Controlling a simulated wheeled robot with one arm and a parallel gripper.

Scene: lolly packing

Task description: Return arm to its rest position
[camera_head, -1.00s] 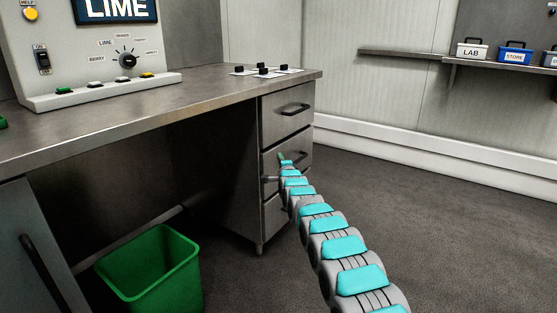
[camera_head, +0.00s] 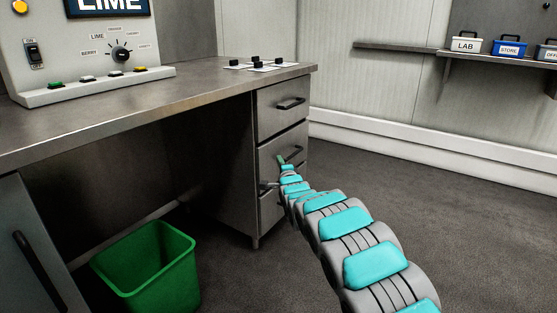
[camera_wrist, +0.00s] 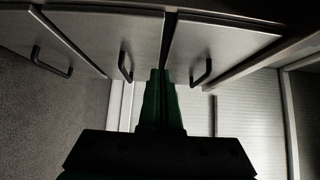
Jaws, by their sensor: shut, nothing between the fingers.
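My arm reaches from the lower right of the head view toward the drawer cabinet. My gripper (camera_head: 281,159) is small there, in front of the middle drawer (camera_head: 268,155), near its handle; whether it touches cannot be told. In the wrist view my gripper (camera_wrist: 161,76) has its dark green fingers together, shut and empty. Its tips point toward the drawer fronts, close to the seam between two of them. Several drawer handles, such as the right one (camera_wrist: 203,70), show around the fingers.
The steel bench (camera_head: 190,98) carries a control panel (camera_head: 95,60) with a LIME display. A green bin (camera_head: 150,268) stands on the floor under it. A wall shelf (camera_head: 400,46) holds LAB (camera_head: 466,45) and STORE (camera_head: 509,47) boxes. The floor right of the arm is clear.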

